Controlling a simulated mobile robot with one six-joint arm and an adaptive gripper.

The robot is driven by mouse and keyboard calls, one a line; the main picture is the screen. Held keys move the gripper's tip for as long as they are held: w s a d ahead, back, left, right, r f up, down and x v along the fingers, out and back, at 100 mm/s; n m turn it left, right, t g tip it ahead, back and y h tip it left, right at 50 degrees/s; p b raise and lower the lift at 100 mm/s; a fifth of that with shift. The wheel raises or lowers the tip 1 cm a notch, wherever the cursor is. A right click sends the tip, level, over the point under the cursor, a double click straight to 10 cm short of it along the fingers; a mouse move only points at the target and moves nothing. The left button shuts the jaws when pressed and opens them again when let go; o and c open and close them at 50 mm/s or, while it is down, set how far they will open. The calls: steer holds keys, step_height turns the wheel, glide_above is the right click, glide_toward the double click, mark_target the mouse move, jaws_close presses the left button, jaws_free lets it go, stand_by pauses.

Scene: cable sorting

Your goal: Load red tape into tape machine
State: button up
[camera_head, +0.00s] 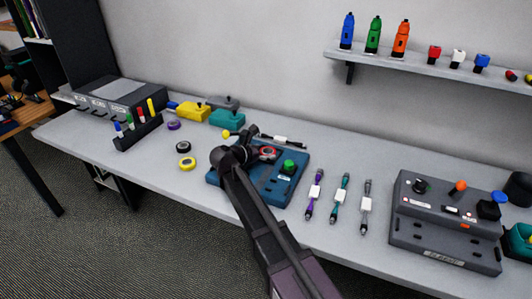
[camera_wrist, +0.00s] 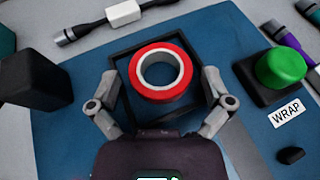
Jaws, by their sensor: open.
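The red tape (camera_wrist: 160,72) is a red roll with a white core. In the wrist view it lies flat within a black square frame on the blue tape machine (camera_wrist: 70,140). In the head view the red tape (camera_head: 268,153) is partly hidden by my arm on the blue machine (camera_head: 283,190). My gripper (camera_wrist: 161,97) is open, with one finger on each side of the roll and visible gaps to it. The machine has a green button (camera_wrist: 286,66) beside a WRAP label (camera_wrist: 287,112). I cannot tell the gripper's exact height over the roll.
A black block (camera_wrist: 35,80) stands left of the roll. A yellow roll (camera_head: 187,163), a black roll (camera_head: 183,147) and a purple roll (camera_head: 173,125) lie left of the machine. Several cables (camera_head: 340,198) and a grey device (camera_head: 445,225) are to the right.

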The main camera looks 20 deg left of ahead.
steer(key=p+v, duration=0.2)
steer(key=v, duration=0.3)
steer(key=p+v, duration=0.2)
steer(key=v, duration=0.3)
steer(key=shift+s+r, duration=0.15)
steer(key=shift+r, duration=0.15)
steer(key=shift+v, duration=0.8)
